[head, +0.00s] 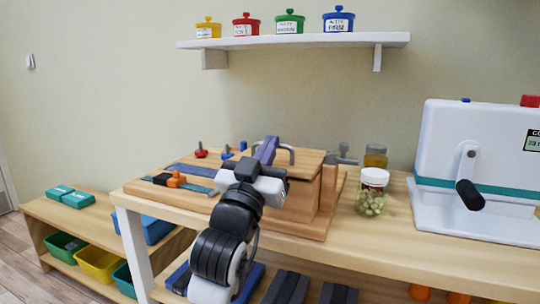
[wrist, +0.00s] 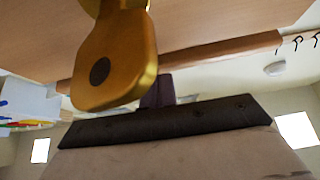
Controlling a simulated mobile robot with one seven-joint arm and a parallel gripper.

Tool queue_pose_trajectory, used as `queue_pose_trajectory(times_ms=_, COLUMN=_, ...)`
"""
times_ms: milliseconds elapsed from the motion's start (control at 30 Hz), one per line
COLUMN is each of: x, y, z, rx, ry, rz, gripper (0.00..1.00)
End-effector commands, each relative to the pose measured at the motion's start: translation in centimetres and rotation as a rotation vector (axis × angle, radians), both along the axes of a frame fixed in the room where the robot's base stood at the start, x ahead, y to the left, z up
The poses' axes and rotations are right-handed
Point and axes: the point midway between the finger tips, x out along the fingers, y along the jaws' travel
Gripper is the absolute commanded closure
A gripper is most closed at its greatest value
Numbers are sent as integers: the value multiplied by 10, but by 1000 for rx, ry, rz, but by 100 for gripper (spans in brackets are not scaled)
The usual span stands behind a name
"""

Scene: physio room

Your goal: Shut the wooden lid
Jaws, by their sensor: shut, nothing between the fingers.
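The wooden lid (head: 305,158) looks roughly level on top of the wooden box (head: 304,199), at the right end of the board. A grey arched handle (head: 291,153) shows near its left end. I cannot tell whether a gap stays under the lid. My gripper (head: 267,150), with purple fingers pointing up, is shut and empty at the lid's left side, partly hiding the box. Contact with the lid is unclear. The wrist view shows the purple finger (wrist: 157,92) below a wooden surface (wrist: 215,30), likely the lid's underside. A brass-coloured piece (wrist: 118,55) is close to that camera.
A jar with a white lid (head: 373,192) stands just right of the box. A white machine with a crank (head: 475,160) is farther right. Small red (head: 201,151) and orange (head: 176,180) fittings stand on the board at left. A shelf (head: 290,42) with tubs hangs above.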

Motion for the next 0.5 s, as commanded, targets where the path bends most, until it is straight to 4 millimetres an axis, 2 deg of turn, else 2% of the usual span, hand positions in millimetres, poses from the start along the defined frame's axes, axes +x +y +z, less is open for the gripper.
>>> queue_pose_trajectory(times_ms=33, x=0, y=0, z=-4, rx=-4, ry=-9, rz=-1, gripper=100)
queue_pose_trajectory(times_ms=500, x=-2, y=1, z=-4, rx=-10, ry=-30, rz=-1, gripper=100)
